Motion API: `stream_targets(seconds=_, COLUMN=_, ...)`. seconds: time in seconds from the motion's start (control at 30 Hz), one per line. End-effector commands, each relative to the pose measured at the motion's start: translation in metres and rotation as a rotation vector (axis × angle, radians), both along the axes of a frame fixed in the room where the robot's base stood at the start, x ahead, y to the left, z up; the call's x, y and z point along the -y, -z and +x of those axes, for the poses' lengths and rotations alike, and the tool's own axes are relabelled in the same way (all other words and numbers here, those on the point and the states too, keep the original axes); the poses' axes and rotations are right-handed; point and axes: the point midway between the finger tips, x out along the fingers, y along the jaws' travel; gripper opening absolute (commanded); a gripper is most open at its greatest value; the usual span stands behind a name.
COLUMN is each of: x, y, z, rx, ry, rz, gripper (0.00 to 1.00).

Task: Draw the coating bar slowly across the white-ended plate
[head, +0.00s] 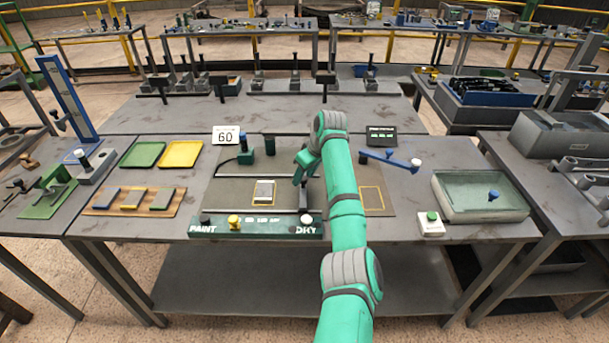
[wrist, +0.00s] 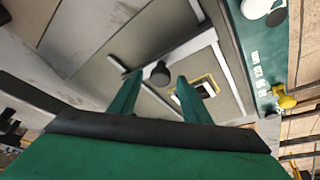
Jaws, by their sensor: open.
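The white-ended plate (head: 264,191) lies inside a yellow outline on the grey bed (head: 235,200) in the middle of the table. Its pale face and yellow outline also show in the wrist view (wrist: 207,88), right of my fingers. My gripper (head: 304,178) is low over the right part of the bed. In the wrist view its two green fingers (wrist: 153,95) are apart, with a black round knob (wrist: 158,73) showing between their tips. I cannot tell whether the fingers touch the knob. The coating bar is not clearly told apart; the knob appears to stand on a pale strip.
A green panel (head: 262,227) marked PAINT and DRY runs along the bed's front, with a yellow knob (head: 233,221). Green (head: 143,154) and yellow (head: 181,154) trays lie left. A "60" sign (head: 225,135) stands behind. A water-like basin (head: 480,202) stands right.

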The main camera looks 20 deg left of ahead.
Motion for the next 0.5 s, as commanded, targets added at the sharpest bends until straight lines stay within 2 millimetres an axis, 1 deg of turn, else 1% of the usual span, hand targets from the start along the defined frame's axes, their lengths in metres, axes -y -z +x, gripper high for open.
stream_targets(seconds=0.13, x=0.003, y=-0.007, z=-0.001, rx=0.000, ry=0.000, rz=0.000, gripper=0.44)
stream_targets(seconds=0.27, x=0.008, y=-0.019, z=-0.003, rx=0.001, ry=0.000, rz=0.001, gripper=0.44)
stream_targets(seconds=0.5, x=0.019, y=-0.051, z=-0.008, rx=0.002, ry=0.001, rz=0.001, gripper=0.44)
